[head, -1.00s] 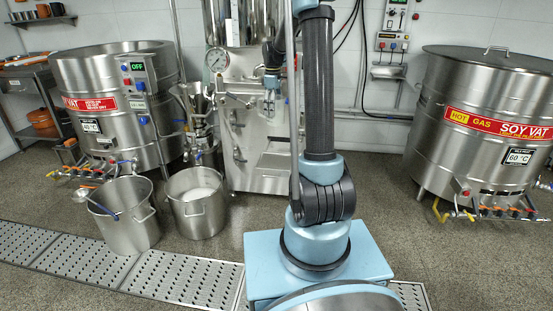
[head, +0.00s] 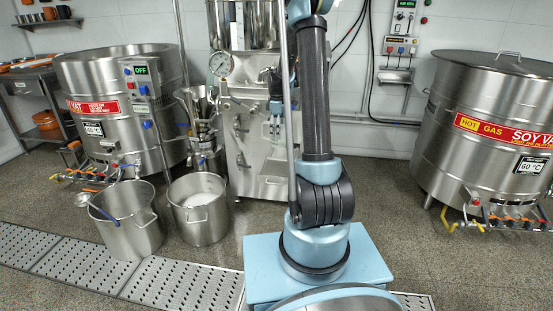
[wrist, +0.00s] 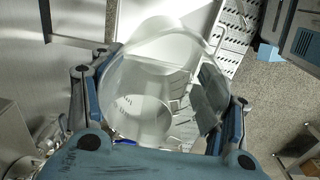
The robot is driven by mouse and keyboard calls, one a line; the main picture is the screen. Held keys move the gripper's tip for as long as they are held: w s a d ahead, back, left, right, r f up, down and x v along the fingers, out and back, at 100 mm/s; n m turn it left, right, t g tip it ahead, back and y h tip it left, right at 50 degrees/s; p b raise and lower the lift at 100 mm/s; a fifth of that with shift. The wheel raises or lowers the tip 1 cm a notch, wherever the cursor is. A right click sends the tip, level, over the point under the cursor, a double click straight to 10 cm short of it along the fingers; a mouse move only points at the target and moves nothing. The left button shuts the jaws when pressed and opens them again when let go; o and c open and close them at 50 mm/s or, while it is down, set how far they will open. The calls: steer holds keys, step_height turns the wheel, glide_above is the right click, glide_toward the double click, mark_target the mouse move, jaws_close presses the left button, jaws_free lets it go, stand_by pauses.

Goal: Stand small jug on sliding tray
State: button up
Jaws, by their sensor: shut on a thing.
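The small jug (wrist: 140,118) looks clear and glassy, with a wide round mouth, and fills the middle of the wrist view. My gripper (wrist: 160,105) is shut on it, with one blue-and-grey finger on each side of its wall. In the head view my gripper (head: 276,100) hangs in front of the steel mill (head: 258,160), partly behind my own arm. I cannot make out the jug in the head view. I cannot pick out the sliding tray with certainty in either view.
Two steel pails, one empty (head: 140,235) and one with white contents (head: 200,228), stand on the floor left of the mill. A soy vat (head: 120,115) stands at left and another (head: 490,110) at right. A perforated drain strip (head: 185,285) crosses the floor in front.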

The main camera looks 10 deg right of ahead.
step_height(320, 180, down, 14)
steer(key=shift+f, duration=0.15)
stand_by(0.5)
steer(key=o, duration=0.8)
steer(key=shift+f, duration=0.1)
